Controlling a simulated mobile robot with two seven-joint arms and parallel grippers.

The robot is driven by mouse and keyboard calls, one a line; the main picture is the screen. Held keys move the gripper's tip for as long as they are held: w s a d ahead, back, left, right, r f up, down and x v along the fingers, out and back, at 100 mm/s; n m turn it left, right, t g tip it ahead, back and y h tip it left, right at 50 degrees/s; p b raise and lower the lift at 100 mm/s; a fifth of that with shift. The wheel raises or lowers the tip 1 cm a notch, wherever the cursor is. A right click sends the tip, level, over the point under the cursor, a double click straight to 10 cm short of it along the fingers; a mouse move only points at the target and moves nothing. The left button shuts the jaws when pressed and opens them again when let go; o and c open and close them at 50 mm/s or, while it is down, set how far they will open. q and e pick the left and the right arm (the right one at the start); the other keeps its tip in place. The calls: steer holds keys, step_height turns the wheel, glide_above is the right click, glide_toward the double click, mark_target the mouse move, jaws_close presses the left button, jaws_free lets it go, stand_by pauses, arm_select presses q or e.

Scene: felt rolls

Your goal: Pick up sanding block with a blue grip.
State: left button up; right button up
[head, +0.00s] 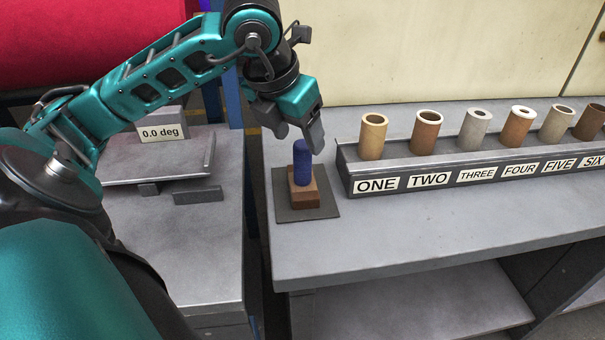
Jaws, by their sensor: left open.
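The sanding block (305,196) is a small brown block with an upright blue grip (302,163). It sits on a dark square mat (286,210) at the left end of the grey bench. My left gripper (304,138) points down at the top of the blue grip, with a finger close behind and to the right of it. The gripper is open and holds nothing. Whether its fingers touch the grip cannot be told from this view. My right gripper is not in view.
A grey rack (400,178) labelled ONE to SIX holds several tubes right of the block. The bench front (420,235) is clear.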

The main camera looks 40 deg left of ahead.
mark_target(301, 144)
arm_select(q)
steer(key=x, duration=0.5)
steer(key=shift+w+a+b, duration=0.1)
steer(key=shift+a+b, duration=0.05)
steer(key=shift+b, duration=0.2)
steer(key=shift+c, duration=0.2)
jaws_close()
